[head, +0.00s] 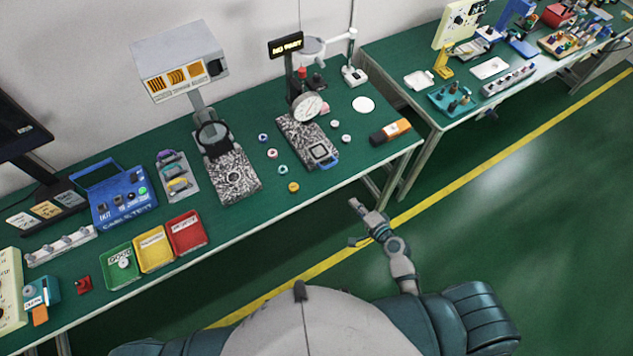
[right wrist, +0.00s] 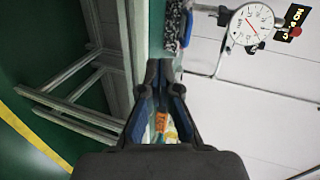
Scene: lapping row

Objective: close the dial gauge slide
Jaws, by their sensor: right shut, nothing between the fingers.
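The dial gauge (head: 307,107) stands on a post over a speckled granite base (head: 296,133) near the table's right end. A slide with a square plate (head: 320,151) and a blue handle (head: 324,164) sits at the base's front end. I cannot tell how far out the slide is. In the right wrist view the dial gauge (right wrist: 251,24) and blue handle (right wrist: 186,28) show at the top, beyond the fingers. My right gripper (head: 355,204) is shut and empty, off the table's front edge, apart from the handle. My left gripper is not in view.
An orange and black block (head: 391,131) and a white disc (head: 363,104) lie right of the gauge. The table's front edge (head: 345,178) lies between my gripper and the slide. Floor around my gripper is clear.

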